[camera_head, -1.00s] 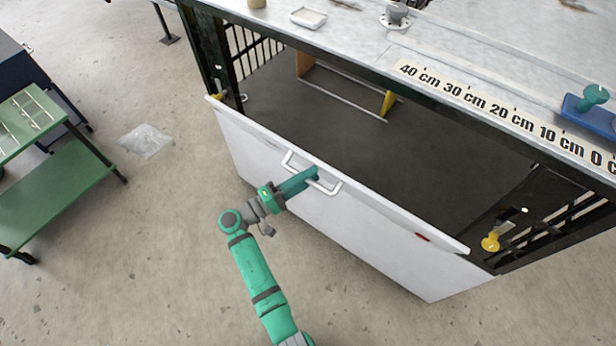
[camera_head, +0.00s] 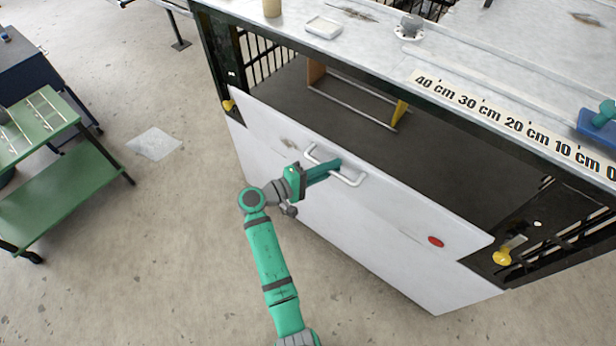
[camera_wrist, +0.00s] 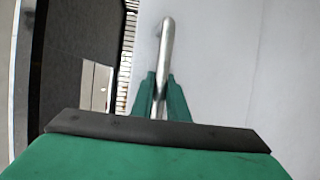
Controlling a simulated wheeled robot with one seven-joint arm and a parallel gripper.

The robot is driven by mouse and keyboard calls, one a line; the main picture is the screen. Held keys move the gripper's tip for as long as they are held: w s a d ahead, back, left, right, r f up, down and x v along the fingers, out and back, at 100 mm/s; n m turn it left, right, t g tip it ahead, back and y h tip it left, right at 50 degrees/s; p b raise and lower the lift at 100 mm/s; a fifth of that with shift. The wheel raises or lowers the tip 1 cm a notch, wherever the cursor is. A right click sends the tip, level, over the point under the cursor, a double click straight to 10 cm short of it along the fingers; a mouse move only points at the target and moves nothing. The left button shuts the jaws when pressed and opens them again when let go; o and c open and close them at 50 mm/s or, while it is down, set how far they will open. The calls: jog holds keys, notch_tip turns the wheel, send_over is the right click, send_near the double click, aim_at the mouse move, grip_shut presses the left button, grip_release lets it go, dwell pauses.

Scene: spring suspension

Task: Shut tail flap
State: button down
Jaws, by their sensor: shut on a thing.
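The tail flap (camera_head: 390,208) is a white panel with a white bar handle (camera_head: 352,181) and a red oval mark. It is partly raised and leans at the front of the bench's dark opening, with the inside visible above its upper edge. My green gripper (camera_head: 335,170) is shut on the handle. In the wrist view the two gripper fingers (camera_wrist: 160,92) lie on either side of the handle bar (camera_wrist: 167,40). A fixed-looking white panel (camera_head: 410,285) is below the flap. Part of the handle is hidden behind the fingers.
Yellow knobs stand at the opening's left (camera_head: 228,105) and right (camera_head: 502,258) ends. The bench top (camera_head: 440,55) carries a scale strip and small parts. A green cart (camera_head: 75,195) stands left.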

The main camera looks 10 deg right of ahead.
jog(key=shift+w+d+r, duration=0.45)
jog(key=shift+w+d, duration=0.1)
jog(key=shift+w, duration=0.05)
jog(key=shift+w+d+r, duration=0.4)
jog(key=shift+w+d, duration=0.15)
jog(key=shift+w, duration=0.05)
jog(key=c, duration=1.7)
grip_release()
jog(key=shift+c, duration=0.2)
jog(key=shift+f, duration=0.15)
jog(key=shift+s+a, duration=0.1)
jog(key=v, duration=1)
jog(key=shift+a, duration=0.25)
jog(key=shift+s, duration=0.15)
